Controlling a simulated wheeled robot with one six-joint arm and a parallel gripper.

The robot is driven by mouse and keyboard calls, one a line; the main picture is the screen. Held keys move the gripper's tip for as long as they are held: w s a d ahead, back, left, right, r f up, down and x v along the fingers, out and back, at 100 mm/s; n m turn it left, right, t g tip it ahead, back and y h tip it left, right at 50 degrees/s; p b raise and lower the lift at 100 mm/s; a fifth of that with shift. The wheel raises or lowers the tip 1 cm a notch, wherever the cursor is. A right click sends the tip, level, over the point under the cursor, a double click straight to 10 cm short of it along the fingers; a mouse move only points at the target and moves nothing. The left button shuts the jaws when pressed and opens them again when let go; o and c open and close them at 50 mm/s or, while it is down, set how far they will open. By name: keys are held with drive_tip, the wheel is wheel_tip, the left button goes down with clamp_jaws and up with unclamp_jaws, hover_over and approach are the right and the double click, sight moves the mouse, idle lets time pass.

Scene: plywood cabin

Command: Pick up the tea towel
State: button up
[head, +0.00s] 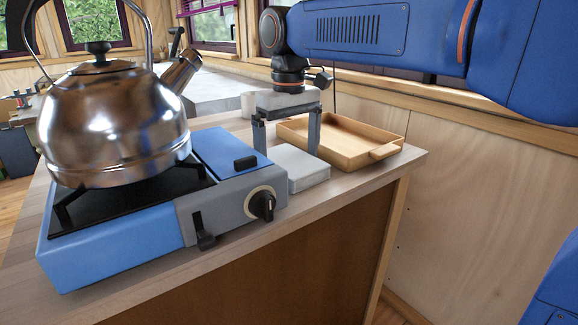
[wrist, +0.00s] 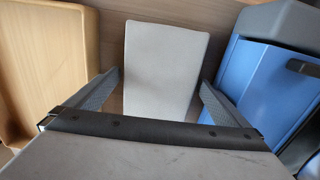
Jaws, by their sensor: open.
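The tea towel (head: 300,168) is a folded, light grey-white rectangular stack lying flat on the wooden counter, between the blue stove and the wooden tray. In the wrist view the towel (wrist: 163,68) shows ahead between the fingers. My gripper (head: 287,152) is open and empty, pointing down above the towel. In the head view one finger stands in front of the towel's left back part and the other at its far right side. In the wrist view the two fingers (wrist: 155,88) stand at either side of the towel. Whether they touch it I cannot tell.
A blue camping stove (head: 120,245) with a steel kettle (head: 112,125) on it stands close on the left. A wooden tray (head: 345,160) with a handle lies close behind on the right. The counter's front edge (head: 345,205) has a narrow clear strip. A plywood wall stands right.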

drive_tip(key=shift+f, duration=0.1)
drive_tip(key=shift+c, duration=0.3)
drive_tip(key=c, duration=0.9)
drive_tip(key=shift+o, duration=0.2)
